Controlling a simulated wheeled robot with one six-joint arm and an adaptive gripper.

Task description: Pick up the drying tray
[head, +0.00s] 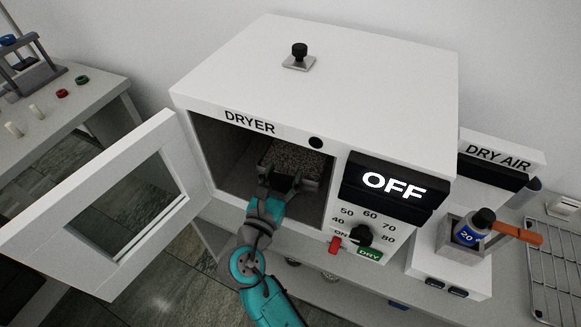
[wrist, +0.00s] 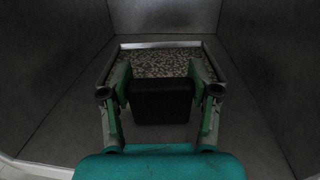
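The drying tray (head: 292,160) is a shallow metal-rimmed tray filled with speckled grey granules. It sits inside the open dryer chamber, and its rim also shows in the wrist view (wrist: 160,45). Its black block handle (wrist: 160,103) faces my gripper. My gripper (head: 281,182) reaches in through the dryer's doorway. In the wrist view its two green-padded fingers (wrist: 160,84) lie along the left and right sides of the handle, and appear to press against it. My gripper hides part of the tray's front in the head view.
The dryer (head: 310,60) reads OFF, and its windowed door (head: 110,200) stands swung open to the left. The chamber walls are close on both sides.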

